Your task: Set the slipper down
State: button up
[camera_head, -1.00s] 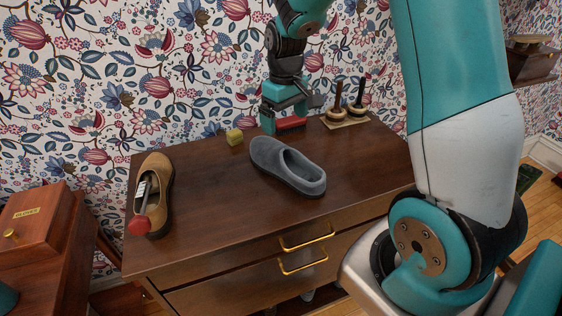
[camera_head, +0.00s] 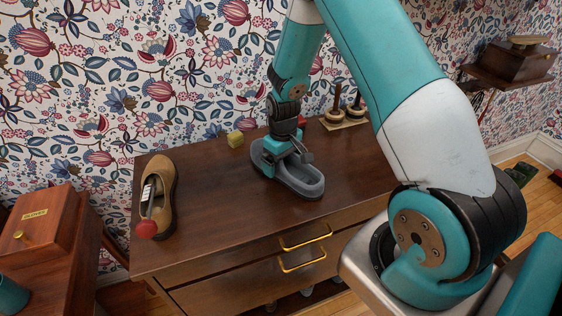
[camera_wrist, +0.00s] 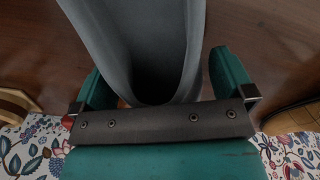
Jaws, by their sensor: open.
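The grey slipper (camera_head: 306,184) rests on the wooden dresser top (camera_head: 215,205), its open heel toward the front right. My gripper (camera_head: 281,158) is down over its toe end. In the wrist view the grey slipper (camera_wrist: 140,30) lies between the two teal fingers of my gripper (camera_wrist: 162,82), which are open. Small gaps seem to show beside the slipper, so I cannot tell whether either finger touches it. The gripper hides part of the toe in the head view.
A tan shoe (camera_head: 160,185) with a red-ended object in it stands at the dresser's left. A red object (camera_head: 302,121) is partly hidden behind my gripper. The dresser's front middle is clear.

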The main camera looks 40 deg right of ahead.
jog(key=c, duration=0.8)
jog(key=shift+c, duration=0.2)
